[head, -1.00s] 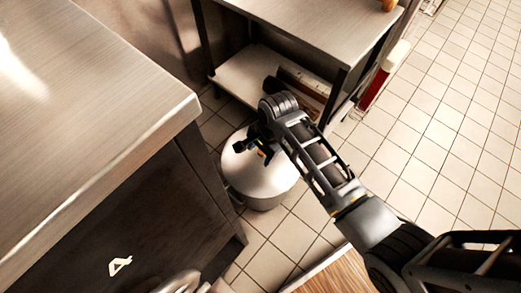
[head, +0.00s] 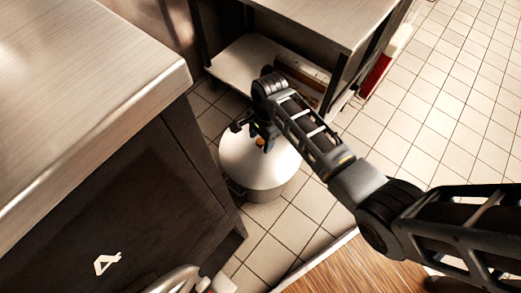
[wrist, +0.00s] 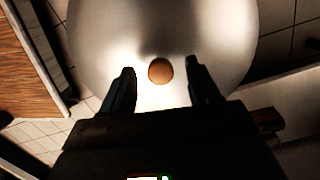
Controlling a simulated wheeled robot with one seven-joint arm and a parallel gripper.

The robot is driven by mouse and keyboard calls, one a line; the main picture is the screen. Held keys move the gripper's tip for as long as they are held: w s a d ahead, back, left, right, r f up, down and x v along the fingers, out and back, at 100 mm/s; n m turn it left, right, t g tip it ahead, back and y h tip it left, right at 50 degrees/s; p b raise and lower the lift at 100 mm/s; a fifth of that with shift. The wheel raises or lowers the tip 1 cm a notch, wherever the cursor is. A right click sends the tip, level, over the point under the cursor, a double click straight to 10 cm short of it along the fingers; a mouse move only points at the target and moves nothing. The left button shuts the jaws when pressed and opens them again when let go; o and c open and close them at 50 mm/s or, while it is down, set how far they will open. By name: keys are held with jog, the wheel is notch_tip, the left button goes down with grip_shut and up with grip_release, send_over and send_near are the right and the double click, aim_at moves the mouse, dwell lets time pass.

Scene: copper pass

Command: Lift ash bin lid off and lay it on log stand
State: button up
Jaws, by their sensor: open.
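The ash bin (head: 262,194) is a round metal bin on the tiled floor, with its pale, smooth lid (head: 272,170) on top. In the wrist view the lid (wrist: 100,40) fills the upper middle, with a round brown knob (wrist: 160,71) at its centre. My gripper (wrist: 160,70) is open, with one finger on each side of the knob and a gap to both. In the head view my gripper (head: 257,138) is over the lid and hides part of it. I cannot tell for sure which surface is the log stand.
A steel counter (head: 90,80) stands at left. Behind the bin is a steel table (head: 320,18) with a low shelf (head: 245,68) holding brown items. A wood-grained surface (head: 345,272) with a pale edge lies at the bottom. Open tiled floor (head: 440,100) is at right.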

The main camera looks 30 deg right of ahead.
jog(key=shift+f, duration=0.1)
jog(key=shift+c, duration=0.2)
grip_shut()
dwell(0.5)
